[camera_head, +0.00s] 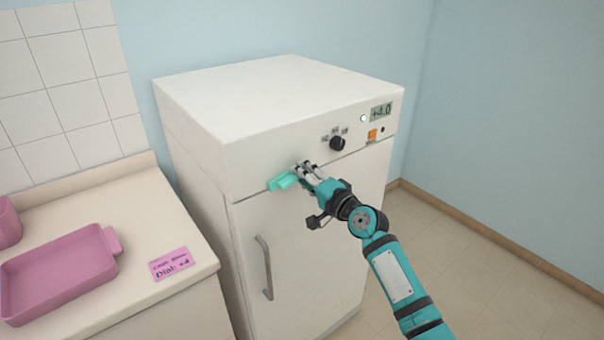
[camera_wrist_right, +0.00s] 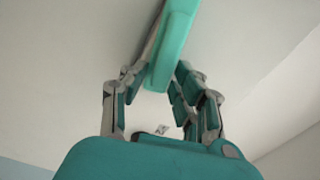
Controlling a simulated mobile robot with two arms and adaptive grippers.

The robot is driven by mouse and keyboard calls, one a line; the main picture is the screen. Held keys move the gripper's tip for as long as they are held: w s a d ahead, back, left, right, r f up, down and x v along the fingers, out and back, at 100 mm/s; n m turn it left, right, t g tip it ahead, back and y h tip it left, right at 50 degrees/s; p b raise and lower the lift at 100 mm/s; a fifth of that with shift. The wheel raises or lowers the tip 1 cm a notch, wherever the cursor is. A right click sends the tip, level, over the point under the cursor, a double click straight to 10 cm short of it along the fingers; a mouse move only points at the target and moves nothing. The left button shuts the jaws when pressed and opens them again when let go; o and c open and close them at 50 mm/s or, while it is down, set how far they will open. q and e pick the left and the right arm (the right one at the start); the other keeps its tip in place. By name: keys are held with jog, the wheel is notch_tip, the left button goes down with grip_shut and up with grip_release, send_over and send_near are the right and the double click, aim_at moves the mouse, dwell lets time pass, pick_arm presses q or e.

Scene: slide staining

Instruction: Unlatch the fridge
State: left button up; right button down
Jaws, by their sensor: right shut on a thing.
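The white fridge (camera_head: 300,230) stands against the wall, its door closed, with a grey vertical handle (camera_head: 265,267) on the door. A teal latch (camera_head: 283,181) sits near the top of the door, at the seam under the control panel. In the right wrist view the latch (camera_wrist_right: 172,45) is a long teal bar running between the fingers. My right gripper (camera_head: 304,170) is at the latch, shut on it. It also shows in the right wrist view (camera_wrist_right: 158,85). The fingers hide part of the latch in the head view. My left gripper is not in view.
The fridge panel has a black dial (camera_head: 337,143), an orange switch (camera_head: 372,134) and a display (camera_head: 381,111) reading +4.0. On the left, a counter (camera_head: 130,215) holds a pink tray (camera_head: 60,262) and a pink note (camera_head: 171,263). The floor at right is clear.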

jog(key=shift+f+m, duration=0.3)
jog(key=shift+m, duration=0.8)
jog(key=c, duration=1.2)
grip_release()
jog(key=shift+c, duration=0.2)
jog(key=shift+d, duration=0.1)
jog(key=v, duration=1.2)
